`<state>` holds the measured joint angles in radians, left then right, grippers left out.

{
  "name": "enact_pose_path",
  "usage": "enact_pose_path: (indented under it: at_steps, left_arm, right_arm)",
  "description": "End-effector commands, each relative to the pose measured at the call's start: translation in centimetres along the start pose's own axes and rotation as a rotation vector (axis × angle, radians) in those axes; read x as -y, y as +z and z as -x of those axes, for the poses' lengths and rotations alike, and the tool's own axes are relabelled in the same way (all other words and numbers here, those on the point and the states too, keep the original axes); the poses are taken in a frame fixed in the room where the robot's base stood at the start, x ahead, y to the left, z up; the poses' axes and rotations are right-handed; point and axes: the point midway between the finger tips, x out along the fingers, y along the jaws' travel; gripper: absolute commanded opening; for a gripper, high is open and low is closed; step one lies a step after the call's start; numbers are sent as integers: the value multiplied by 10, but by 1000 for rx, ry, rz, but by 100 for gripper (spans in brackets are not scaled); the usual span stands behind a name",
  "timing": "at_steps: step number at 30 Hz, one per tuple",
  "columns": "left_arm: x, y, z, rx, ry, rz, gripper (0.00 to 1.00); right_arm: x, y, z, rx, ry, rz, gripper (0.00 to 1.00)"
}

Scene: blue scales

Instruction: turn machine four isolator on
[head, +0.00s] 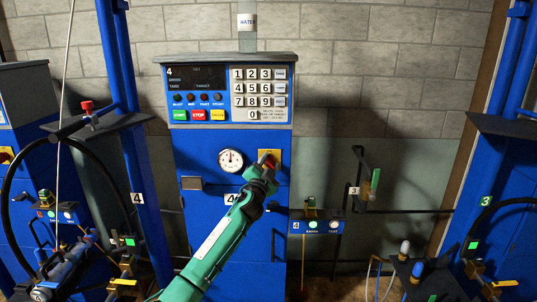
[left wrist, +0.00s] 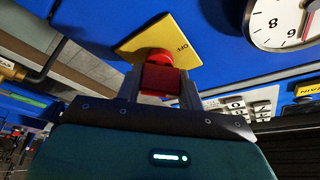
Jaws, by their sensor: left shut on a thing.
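Machine four is the blue cabinet (head: 222,152) in the middle of the head view, with a "4" on its display panel. Its isolator is a red rotary handle (left wrist: 158,78) on a yellow plate (left wrist: 165,40), to the right of the round gauge (head: 231,160) in the head view. My left gripper (head: 264,172) reaches up to it from below. In the left wrist view the two fingers (left wrist: 160,88) are shut on the red handle, one on each side. The gripper hides most of the handle in the head view. My right gripper does not show.
A keypad (head: 259,88) and coloured buttons (head: 198,115) sit above the isolator. A small switch box (head: 316,223) with a green light is to the lower right. Blue posts and pipes stand at the left (head: 140,190) and right (head: 510,70).

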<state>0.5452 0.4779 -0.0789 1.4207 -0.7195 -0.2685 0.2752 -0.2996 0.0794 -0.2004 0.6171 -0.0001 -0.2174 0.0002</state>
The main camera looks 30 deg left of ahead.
Motion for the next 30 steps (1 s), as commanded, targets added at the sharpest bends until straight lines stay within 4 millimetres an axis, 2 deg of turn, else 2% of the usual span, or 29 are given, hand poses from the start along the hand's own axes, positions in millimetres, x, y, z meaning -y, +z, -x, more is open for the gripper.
enact_pose_path:
  at_steps: [1, 15, 21, 30]
  left_arm:
    - [6, -5, -2, 1, 21, -45, 15]
    - [5, -5, -2, 2, 187, -444, 15]
    - [3, -5, -2, 1, 241, -574, 15]
    - [0, -3, -1, 1, 289, -691, 15]
  right_arm:
    - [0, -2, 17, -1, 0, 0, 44]
    - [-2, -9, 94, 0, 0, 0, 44]
    - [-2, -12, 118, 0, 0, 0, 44]
    - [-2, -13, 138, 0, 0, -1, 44]
